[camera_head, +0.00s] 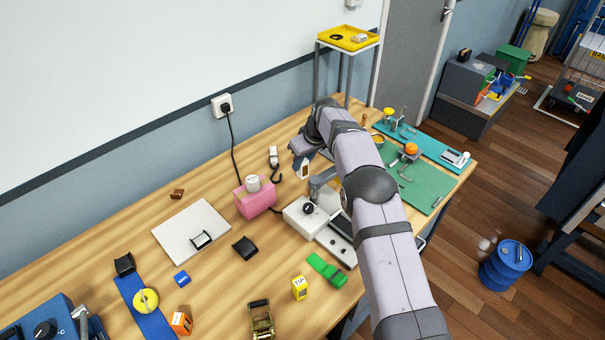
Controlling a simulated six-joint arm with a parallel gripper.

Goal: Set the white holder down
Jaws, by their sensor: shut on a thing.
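My gripper (301,157) is over the back half of the wooden table, left of the green mat, and points down.
The wooden table (215,265) has a pink block (255,198) and a white-and-grey device (306,217) near the gripper. A small white item (273,157) and a black cable (235,150) lie behind. A green mat (420,180) is right. Some bare wood shows around the pink block.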

